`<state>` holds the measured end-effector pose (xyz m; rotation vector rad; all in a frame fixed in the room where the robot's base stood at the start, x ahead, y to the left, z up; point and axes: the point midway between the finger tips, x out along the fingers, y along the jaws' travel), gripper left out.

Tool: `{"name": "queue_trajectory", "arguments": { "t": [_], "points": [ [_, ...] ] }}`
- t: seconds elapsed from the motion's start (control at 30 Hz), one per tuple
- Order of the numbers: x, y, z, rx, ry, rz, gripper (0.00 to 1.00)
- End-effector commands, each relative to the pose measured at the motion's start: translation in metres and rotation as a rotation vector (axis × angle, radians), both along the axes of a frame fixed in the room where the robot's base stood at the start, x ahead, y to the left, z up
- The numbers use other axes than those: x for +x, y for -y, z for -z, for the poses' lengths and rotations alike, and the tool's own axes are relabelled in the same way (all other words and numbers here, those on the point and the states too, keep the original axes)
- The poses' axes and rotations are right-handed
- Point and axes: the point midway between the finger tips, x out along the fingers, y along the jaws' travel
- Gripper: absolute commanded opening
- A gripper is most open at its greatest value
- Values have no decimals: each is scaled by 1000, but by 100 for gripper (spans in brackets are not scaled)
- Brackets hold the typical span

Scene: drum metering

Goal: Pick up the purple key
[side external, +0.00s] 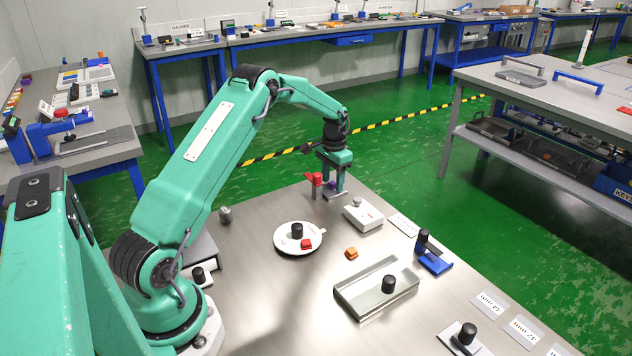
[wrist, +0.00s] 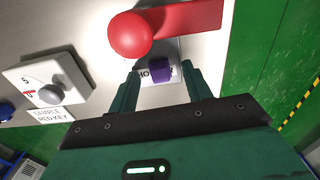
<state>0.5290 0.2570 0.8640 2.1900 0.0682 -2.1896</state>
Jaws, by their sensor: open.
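The purple key (wrist: 161,71) is a small block on a white printed label (wrist: 157,73) in the wrist view. In the side external view the key (side external: 331,184) shows only as a small purple patch, partly hidden by my gripper. My gripper (side external: 333,191) points down at the far end of the steel table. In the wrist view my gripper (wrist: 160,82) is open, with one finger on each side of the key. I cannot tell whether either finger touches it.
A red ball-ended lever (wrist: 132,36) stands close beside my gripper; it also shows in the side external view (side external: 315,179). A white box with a grey knob (side external: 362,217) is near. A white plate (side external: 284,247), a metal tray (side external: 350,300) and a blue stand (side external: 434,262) stand nearer.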

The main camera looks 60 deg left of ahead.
Motion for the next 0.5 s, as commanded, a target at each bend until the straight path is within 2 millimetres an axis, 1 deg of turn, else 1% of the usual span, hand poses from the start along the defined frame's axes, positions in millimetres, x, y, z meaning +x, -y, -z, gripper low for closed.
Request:
{"name": "queue_trajectory", "arguments": {
  "t": [0.27, 0.3, 0.37, 0.5],
  "points": [
    [0, 0, 0, 0, 0, 0, 49],
    [0, 0, 0, 0, 0, 0, 41],
    [0, 0, 0, 0, 0, 0, 29],
    [0, 0, -1, 0, 0, 0, 2]
  ]
}}
